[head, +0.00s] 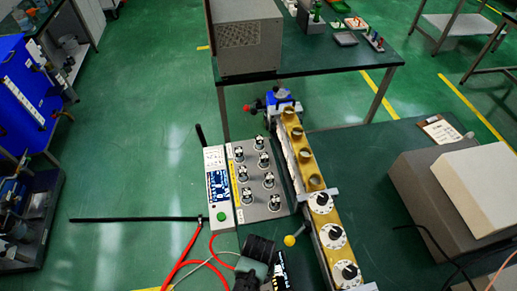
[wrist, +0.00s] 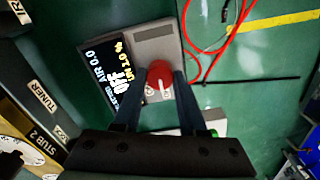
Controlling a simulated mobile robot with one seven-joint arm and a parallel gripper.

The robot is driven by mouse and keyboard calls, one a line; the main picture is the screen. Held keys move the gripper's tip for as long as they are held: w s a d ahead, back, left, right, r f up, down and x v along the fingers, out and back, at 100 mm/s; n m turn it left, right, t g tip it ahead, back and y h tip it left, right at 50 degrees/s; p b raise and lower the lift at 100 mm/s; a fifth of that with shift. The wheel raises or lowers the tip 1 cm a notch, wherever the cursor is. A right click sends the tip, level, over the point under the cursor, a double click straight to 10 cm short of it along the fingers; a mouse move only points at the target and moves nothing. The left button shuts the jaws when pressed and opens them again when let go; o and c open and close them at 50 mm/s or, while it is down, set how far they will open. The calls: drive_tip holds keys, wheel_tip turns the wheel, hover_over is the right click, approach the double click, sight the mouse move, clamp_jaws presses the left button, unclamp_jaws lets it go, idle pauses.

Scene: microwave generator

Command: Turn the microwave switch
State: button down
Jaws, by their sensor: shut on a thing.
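The microwave switch is a red round knob (wrist: 160,73) on a grey control box (wrist: 155,32) in the wrist view. A dark display (wrist: 112,72) beside it reads OFF and AIR 0.0. My gripper (wrist: 160,84) has one finger on each side of the red knob and is shut on it. In the head view my gripper (head: 258,250) is dark, at the bottom centre, and hides the knob. The display (head: 281,268) shows just right of it, partly cut by the frame's lower edge.
A brass tuner bar (head: 305,160) with white dials runs along the right. A grey panel with several black knobs (head: 274,203) and a white unit with a green button (head: 222,215) stand behind. Red cables (head: 186,248) lie left. Green floor is open at left.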

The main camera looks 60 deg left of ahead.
drive_tip(key=shift+n, duration=0.5)
drive_tip(key=shift+c, duration=2.3)
unclamp_jaws()
wheel_tip(320, 180, up, 13)
